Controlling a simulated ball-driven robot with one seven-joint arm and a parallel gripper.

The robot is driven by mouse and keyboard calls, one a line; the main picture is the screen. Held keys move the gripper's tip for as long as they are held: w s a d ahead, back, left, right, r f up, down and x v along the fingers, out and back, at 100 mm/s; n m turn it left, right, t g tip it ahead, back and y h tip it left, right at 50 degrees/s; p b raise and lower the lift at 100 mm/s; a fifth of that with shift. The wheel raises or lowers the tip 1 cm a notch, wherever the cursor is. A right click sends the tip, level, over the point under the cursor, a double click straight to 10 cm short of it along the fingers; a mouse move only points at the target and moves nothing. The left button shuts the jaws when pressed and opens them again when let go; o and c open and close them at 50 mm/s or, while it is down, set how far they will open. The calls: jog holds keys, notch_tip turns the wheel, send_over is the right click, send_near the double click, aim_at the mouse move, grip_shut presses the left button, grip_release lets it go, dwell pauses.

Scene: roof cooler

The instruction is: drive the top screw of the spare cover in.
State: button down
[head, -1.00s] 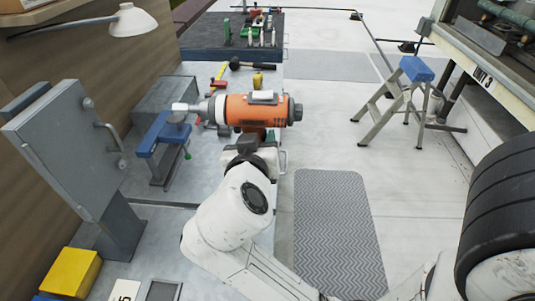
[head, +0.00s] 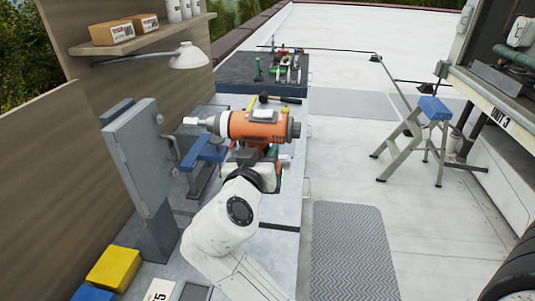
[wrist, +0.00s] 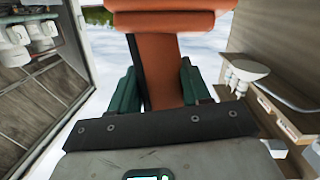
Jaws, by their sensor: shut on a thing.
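An orange power driver (head: 258,125) is held level above the bench, its pale tip (head: 190,120) pointing left. My gripper (head: 262,165) is shut on its handle. In the wrist view the green finger pads (wrist: 162,88) clasp the orange handle (wrist: 165,65) from both sides. A grey upright box with a handled panel (head: 140,150), which looks like the spare cover, stands left of the tip. A small round knob or screw (head: 159,118) shows at its upper right edge. The tip appears close to it in the picture; I cannot tell whether they touch.
A blue vise (head: 205,150) stands on the bench below the driver. A work lamp (head: 188,56) reaches over from the wooden wall. Yellow (head: 114,267) and blue bins are at the front left. A step stool (head: 420,135) stands right; the floor around the grey mat (head: 350,250) is clear.

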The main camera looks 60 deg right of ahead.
jog(key=shift+w+a+r, duration=0.1)
jog(key=shift+w+a, duration=0.2)
jog(key=shift+w, duration=0.6)
jog(key=shift+w+a+r, duration=0.1)
jog(key=shift+w+a, duration=0.2)
jog(key=shift+w, duration=0.55)
